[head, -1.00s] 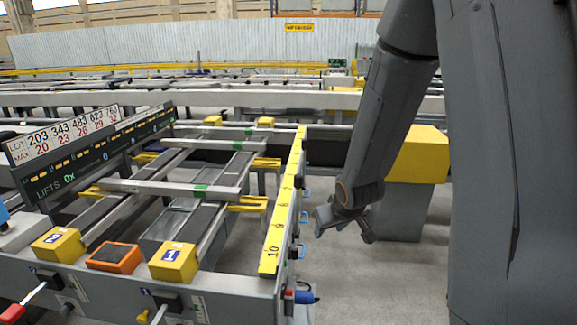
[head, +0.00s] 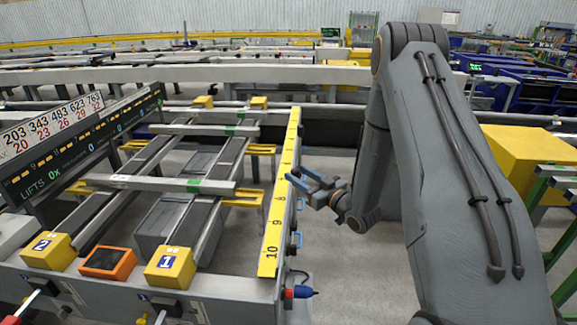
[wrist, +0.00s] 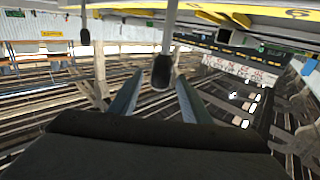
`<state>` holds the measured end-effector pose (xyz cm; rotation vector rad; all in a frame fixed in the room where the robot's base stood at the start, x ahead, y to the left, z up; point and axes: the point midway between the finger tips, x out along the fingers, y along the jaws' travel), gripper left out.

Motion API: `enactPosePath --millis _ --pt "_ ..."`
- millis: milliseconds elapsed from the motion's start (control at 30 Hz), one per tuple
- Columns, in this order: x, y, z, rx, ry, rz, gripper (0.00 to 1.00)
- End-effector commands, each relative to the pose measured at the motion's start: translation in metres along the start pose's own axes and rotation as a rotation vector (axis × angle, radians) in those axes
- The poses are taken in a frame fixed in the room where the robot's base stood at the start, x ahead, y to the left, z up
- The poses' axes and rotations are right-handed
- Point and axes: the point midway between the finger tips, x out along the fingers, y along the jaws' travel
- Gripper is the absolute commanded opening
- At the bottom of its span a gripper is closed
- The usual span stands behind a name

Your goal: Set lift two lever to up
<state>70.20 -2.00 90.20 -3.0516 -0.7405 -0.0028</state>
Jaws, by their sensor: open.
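The lift two lever (head: 27,304) is at the lower left in the head view, below the yellow block marked 2 (head: 48,251). Its red knob (head: 12,320) is at the picture's lower edge, and its shaft slopes down and left from a black housing. My gripper (head: 305,183) is well to the right and farther back, beside the yellow numbered rail. It is open and empty. In the wrist view its two fingers (wrist: 156,98) stand apart. The lift two lever is not recognisable in the wrist view.
The lift one housing (head: 166,305), with a yellow knob (head: 142,319), is right of lever two. An orange-framed box (head: 108,263) sits between the numbered blocks. The yellow rail (head: 279,200) borders the frame. A black-tipped rod (wrist: 162,72) is near my fingers in the wrist view.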

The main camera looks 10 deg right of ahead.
Motion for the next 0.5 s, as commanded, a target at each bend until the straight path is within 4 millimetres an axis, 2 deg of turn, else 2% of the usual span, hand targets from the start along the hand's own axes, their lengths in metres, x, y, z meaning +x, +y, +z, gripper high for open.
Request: enactPosePath --millis 100,300,500 --pt "0.02 -0.002 -0.001 -0.002 0.0 -0.004 0.43" --pt "0.047 0.0 -0.001 -0.001 -0.001 0.0 0.43" --pt "0.06 0.001 0.0 -0.001 -0.001 0.003 0.43"
